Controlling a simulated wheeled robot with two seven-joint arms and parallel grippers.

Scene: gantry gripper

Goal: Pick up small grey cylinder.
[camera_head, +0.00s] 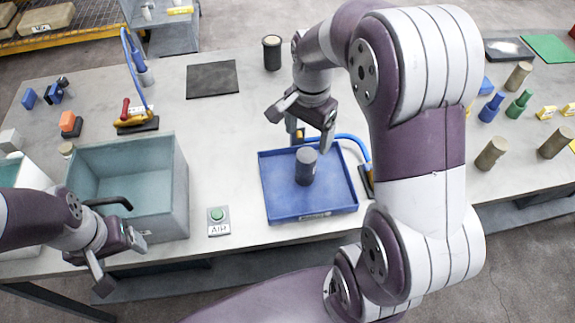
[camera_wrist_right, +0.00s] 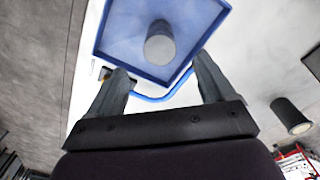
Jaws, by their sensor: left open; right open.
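A small grey cylinder (camera_head: 306,166) stands upright in the blue tray (camera_head: 318,211) at the middle of the table. In the right wrist view the cylinder (camera_wrist_right: 160,45) stands in the tray (camera_wrist_right: 118,50), beyond the fingertips. My right gripper (camera_head: 301,126) is open and empty, above and behind the cylinder in the head view. In the right wrist view its fingers (camera_wrist_right: 162,80) are spread with nothing between them. My left gripper (camera_head: 118,265) is open and empty at the table's front edge, in front of the teal bin.
A teal bin (camera_head: 165,213) stands left of the tray, with a green AIR button (camera_head: 217,214) between them. A blue hose (camera_head: 352,139) runs behind the tray. A dark cylinder (camera_head: 272,52) stands farther back. Several cylinders and coloured pieces stand at the right.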

